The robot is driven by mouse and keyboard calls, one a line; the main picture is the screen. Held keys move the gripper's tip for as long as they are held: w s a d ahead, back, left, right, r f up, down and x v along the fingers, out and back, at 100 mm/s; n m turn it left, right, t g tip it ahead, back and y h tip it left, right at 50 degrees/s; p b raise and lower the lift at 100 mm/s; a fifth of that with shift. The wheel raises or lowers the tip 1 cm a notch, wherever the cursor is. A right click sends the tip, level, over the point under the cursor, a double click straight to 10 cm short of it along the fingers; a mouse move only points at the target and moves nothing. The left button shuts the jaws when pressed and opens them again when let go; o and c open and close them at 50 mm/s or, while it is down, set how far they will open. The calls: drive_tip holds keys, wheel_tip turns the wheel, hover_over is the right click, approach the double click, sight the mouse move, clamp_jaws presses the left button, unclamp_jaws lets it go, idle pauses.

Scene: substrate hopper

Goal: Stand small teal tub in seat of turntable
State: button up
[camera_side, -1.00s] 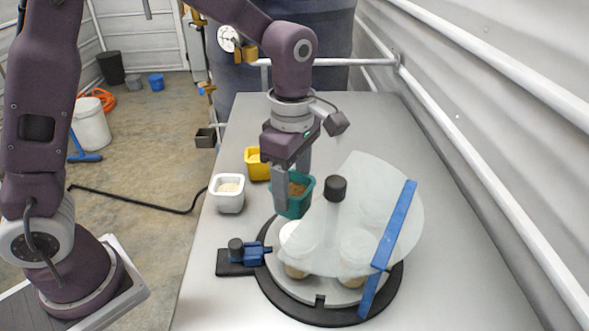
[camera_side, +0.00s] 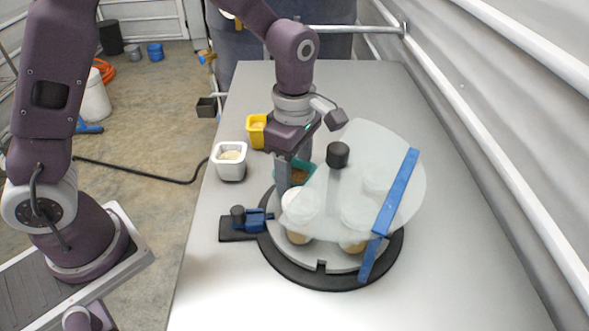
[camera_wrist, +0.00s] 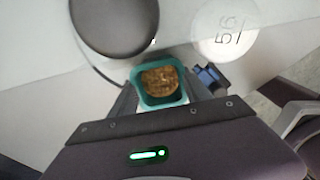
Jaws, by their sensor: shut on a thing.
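The small teal tub (camera_side: 303,171), with brown granular contents, is held between the fingers of my gripper (camera_side: 292,178). In the wrist view the teal tub (camera_wrist: 140,78) sits upright between both fingers. It is at the back-left edge of the turntable (camera_side: 321,259), low over it. A finger and the clear cover hide part of it in the side view, so I cannot tell whether it touches the seat. The seat itself is hidden. Several white-lidded tubs (camera_side: 300,201) stand on the turntable under the cover.
A translucent cover (camera_side: 400,205) with a black knob (camera_side: 338,154) and blue strip (camera_side: 396,192) spans part of the turntable. A blue clamp (camera_side: 256,220) sits at its left. A white tub (camera_side: 230,172) and yellow tub (camera_side: 256,140) stand behind left. The bench's right side is clear.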

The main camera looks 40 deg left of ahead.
drive_tip(key=shift+f, duration=0.35)
idle(0.3)
drive_tip(key=o, duration=1.2)
drive_tip(key=shift+r, duration=0.15)
drive_tip(key=shift+r, duration=3.65)
drive_tip(key=shift+r, duration=0.1)
drive_tip(key=s+a+r+m+t, duration=0.2)
drive_tip(key=s+a+r+m, duration=0.2)
drive_tip(key=s+r+m, duration=0.35)
drive_tip(key=s+a+m+t, duration=0.1)
drive_tip(key=s+m, duration=0.3)
drive_tip(key=s+a+m+t, duration=0.1)
drive_tip(key=s+m, duration=0.3)
drive_tip(key=m, duration=0.1)
drive_tip(key=s+a+r+m+t, duration=0.1)
drive_tip(key=s+a+m, duration=0.1)
drive_tip(key=s+m, duration=0.2)
drive_tip(key=shift+t, duration=0.3)
